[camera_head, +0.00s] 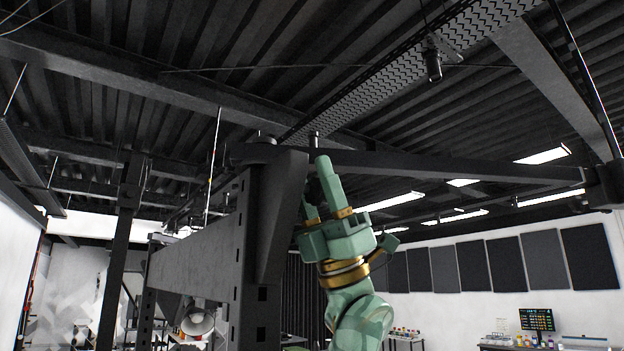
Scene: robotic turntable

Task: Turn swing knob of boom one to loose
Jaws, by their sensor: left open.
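My left gripper (316,176) is green with brass bands, in the middle of the head view. It points up beside the dark post, close under the near end of the boom (440,167). The boom is a long dark beam that runs from the post to the right. The knob's setting cannot be read. My right gripper is out of view.
The dark post (262,250) and a broad beam (195,262) stand directly left of my gripper. A dark fitting (604,187) hangs at the boom's far right end. Below the boom, right of my arm, is open room before a panelled wall (490,265).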

